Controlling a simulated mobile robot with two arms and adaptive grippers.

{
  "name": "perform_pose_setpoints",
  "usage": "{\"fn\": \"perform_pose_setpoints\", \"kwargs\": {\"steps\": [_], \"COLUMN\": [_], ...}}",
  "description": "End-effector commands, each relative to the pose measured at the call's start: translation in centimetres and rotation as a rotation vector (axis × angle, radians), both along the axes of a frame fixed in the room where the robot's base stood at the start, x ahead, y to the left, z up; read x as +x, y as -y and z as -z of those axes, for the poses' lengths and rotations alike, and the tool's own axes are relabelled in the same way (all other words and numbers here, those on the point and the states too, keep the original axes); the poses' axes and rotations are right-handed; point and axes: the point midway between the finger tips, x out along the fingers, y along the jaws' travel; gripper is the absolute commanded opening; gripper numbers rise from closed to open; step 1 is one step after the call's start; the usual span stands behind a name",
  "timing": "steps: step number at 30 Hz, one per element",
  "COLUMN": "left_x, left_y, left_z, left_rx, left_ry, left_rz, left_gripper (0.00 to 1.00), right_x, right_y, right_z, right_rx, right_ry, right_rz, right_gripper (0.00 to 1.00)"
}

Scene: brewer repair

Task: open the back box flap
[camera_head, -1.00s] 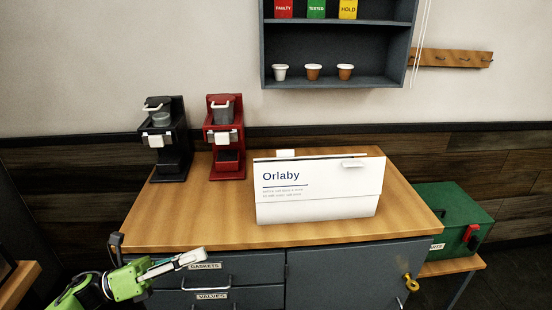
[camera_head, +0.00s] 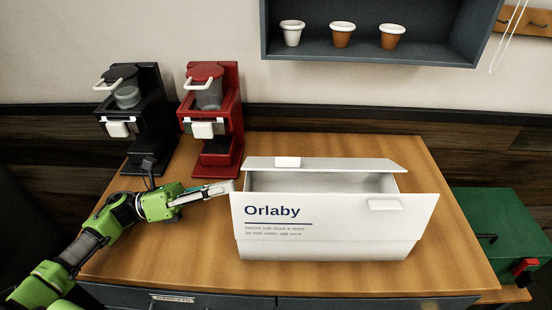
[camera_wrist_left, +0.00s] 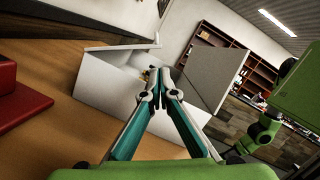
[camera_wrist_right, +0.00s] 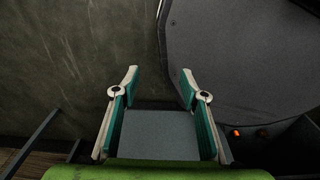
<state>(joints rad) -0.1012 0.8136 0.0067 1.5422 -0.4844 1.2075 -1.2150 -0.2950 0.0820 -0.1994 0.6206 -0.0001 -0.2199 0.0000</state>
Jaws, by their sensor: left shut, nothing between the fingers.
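The white box (camera_head: 330,250) marked "Orlaby" stands on the wooden counter, its interior partly visible from above. Its back flap (camera_head: 350,166) slants along the rear of the opening and has a small white tab (camera_head: 288,162). The lettered front panel (camera_head: 335,215) has another tab at right. My left gripper (camera_head: 229,187) is shut and empty beside the box's upper left corner; contact is unclear. In the left wrist view its fingertips (camera_wrist_left: 163,70) point toward the box (camera_wrist_left: 108,90) and flap (camera_wrist_left: 120,46). My right gripper (camera_wrist_right: 159,73) is open and empty, away from the box.
A red brewer (camera_head: 212,120) and a black brewer (camera_head: 135,115) stand behind my left arm. A shelf (camera_head: 365,50) with cups hangs above. A green case (camera_head: 500,240) is at right. The counter (camera_head: 440,200) is bare right of the box.

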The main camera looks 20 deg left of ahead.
Motion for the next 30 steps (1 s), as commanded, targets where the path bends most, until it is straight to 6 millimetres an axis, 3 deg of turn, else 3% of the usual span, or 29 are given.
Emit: {"fn": "perform_pose_setpoints", "kwargs": {"steps": [7,21,30], "left_x": [0.6,3.7,4.1], "left_y": [1.3,8.1,9.0], "left_z": [-0.6,-2.2,-2.0], "left_rx": [-0.002,-0.002,0.0], "left_ry": [0.001,0.001,0.0], "left_rz": [0.001,0.0,-0.001], "left_gripper": [0.0,0.0,0.0], "right_x": [-1.0,-0.7,-0.5], "right_y": [0.0,-0.1,-0.4], "right_z": [-0.8,-4.1,-4.2], "right_rx": [-0.001,0.001,0.004], "right_ry": [-0.014,-0.008,-0.006], "right_rz": [0.0,0.0,0.001], "right_gripper": [0.4,0.4,0.4]}}
